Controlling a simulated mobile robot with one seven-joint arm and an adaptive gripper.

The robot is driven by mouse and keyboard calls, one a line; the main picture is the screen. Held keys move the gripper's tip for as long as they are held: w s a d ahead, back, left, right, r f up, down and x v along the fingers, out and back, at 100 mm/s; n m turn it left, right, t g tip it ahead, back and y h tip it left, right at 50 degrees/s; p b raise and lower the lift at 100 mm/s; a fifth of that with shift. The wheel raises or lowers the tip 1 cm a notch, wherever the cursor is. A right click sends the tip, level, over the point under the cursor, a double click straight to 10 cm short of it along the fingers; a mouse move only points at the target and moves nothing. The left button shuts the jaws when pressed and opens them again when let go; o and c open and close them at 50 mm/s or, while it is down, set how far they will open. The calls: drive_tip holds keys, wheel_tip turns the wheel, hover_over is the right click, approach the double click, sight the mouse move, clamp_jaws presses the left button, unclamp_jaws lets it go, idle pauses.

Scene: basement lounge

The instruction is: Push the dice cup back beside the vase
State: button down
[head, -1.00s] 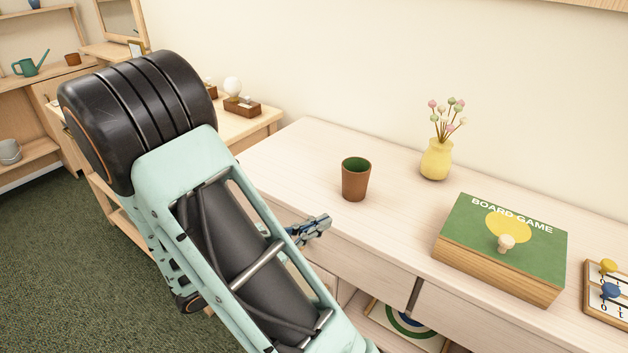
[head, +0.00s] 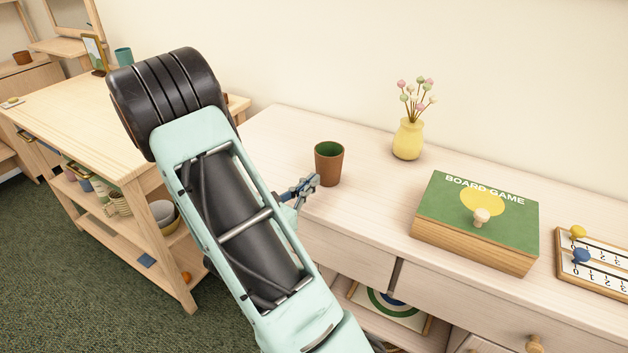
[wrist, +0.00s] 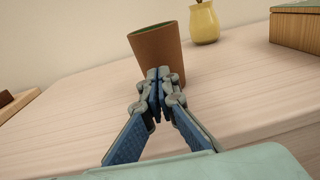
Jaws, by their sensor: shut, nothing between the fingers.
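The dice cup (head: 329,164) is a brown cup with a green inside, upright on the pale wooden cabinet top (head: 375,190). It also shows in the wrist view (wrist: 157,52), behind my fingertips. The yellow vase (head: 407,140) with pastel ball flowers stands further back and to the right, near the wall; its body shows in the wrist view (wrist: 204,24). My gripper (head: 312,182) is shut and empty at the front left of the cup. In the wrist view its fingertips (wrist: 158,76) overlap the cup's lower part; I cannot tell whether they touch it.
A counting board (head: 595,262) with beads is further right. Bare cabinet top lies between cup and vase. A wooden shelf unit (head: 75,110) stands on the left.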

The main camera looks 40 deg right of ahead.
sight(321, 173)
drive_tip(key=shift+x, duration=0.9)
drive_tip(key=x, duration=0.3)
drive_tip(key=shift+w+d, duration=0.15)
drive_tip(key=shift+d, duration=0.25)
drive_tip(key=shift+a, duration=0.1)
